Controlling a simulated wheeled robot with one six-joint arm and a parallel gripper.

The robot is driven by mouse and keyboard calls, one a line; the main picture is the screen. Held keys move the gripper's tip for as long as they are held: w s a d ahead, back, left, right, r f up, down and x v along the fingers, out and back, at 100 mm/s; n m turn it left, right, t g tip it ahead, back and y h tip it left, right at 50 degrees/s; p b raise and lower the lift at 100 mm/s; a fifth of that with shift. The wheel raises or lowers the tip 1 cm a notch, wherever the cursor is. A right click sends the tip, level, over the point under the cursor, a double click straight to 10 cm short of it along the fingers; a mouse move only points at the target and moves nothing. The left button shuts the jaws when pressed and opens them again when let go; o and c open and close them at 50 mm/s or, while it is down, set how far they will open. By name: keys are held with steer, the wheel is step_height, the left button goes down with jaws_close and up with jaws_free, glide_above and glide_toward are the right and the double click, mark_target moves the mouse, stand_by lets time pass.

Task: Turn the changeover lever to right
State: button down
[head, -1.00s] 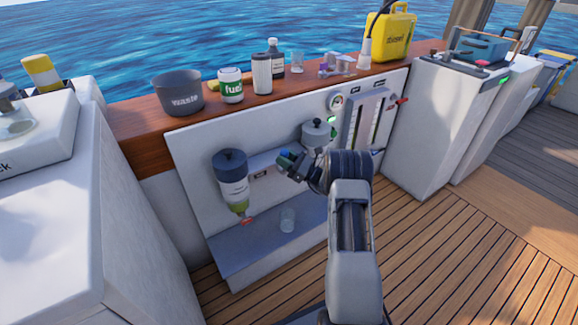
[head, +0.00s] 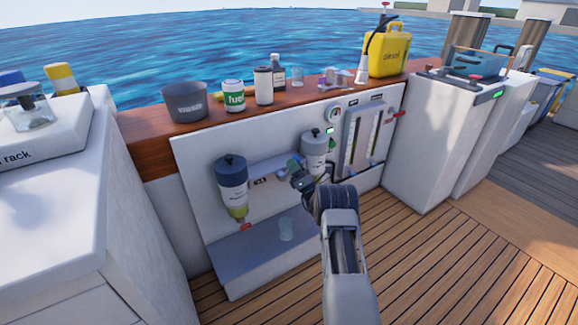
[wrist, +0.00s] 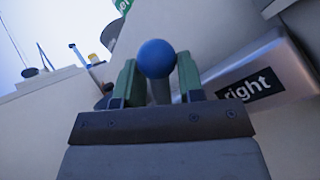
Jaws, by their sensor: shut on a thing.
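The changeover lever shows in the wrist view as a round blue knob (wrist: 156,59) on a grey stem. My gripper (wrist: 157,82) has its two green fingers on either side of the knob and is shut on it. A black label reading "right" (wrist: 248,89) is on a grey surface just right of the fingers. In the head view my gripper (head: 296,168) is at the white panel, between the left filter canister (head: 231,180) and the right one (head: 313,146). My gripper and arm hide most of the lever there.
A shelf (head: 250,262) with a clear cup (head: 286,229) lies below the lever. A gauge panel (head: 362,135) is at the right.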

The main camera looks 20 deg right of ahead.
steer(key=shift+f+m+h, duration=0.1)
steer(key=shift+m+h, duration=0.3)
steer(key=shift+m, duration=0.1)
steer(key=c, duration=1.1)
jaws_free()
steer(key=shift+o, duration=0.2)
steer(key=shift+s, duration=0.1)
steer(key=b+v, duration=0.3)
steer(key=v, duration=1)
steer(key=shift+f, duration=0.4)
steer(key=shift+r, duration=0.15)
